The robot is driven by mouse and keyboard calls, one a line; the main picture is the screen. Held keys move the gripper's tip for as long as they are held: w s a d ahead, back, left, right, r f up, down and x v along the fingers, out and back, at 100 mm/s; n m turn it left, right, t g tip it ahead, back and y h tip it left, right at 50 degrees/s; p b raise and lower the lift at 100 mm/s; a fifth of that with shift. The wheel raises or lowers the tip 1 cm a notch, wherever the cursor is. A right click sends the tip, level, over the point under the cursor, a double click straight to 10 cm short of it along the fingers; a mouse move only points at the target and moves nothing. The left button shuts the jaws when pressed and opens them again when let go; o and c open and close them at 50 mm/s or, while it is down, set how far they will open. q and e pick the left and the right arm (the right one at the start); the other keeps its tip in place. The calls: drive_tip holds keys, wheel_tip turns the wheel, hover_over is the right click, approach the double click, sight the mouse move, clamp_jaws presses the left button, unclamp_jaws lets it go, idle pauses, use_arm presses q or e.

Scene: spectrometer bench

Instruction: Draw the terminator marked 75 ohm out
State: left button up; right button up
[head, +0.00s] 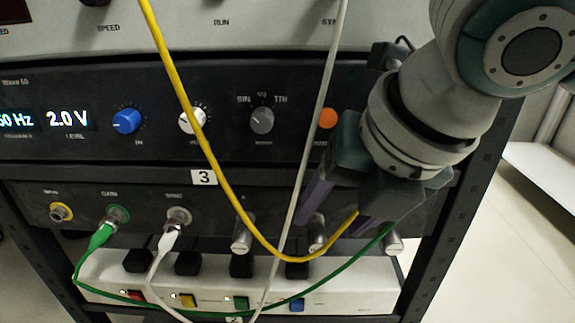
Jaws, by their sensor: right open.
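Three silver cylindrical plugs stick out of the lower dark panel: a left one (242,236), a middle one (317,234) and a right one (393,242). They look like terminators, but I cannot read a 75 ohm mark on any of them. My right gripper (340,212) comes in from the upper right with its purple-padded fingers apart. It is in front of the panel, close to the middle plug, and hides the panel labels there. I cannot tell whether a finger touches that plug. My left gripper is not in view.
A yellow cable (186,92) and a white cable (318,112) hang across the panels. A green cable (200,290) loops below the plugs. A white power strip (345,299) with coloured switches and black plugs lies underneath. The dark rack post (470,165) stands at right.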

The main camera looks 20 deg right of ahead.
sight(320, 234)
drive_tip(key=b+x, duration=0.1)
drive_tip(key=x, duration=0.3)
clamp_jaws()
idle(0.5)
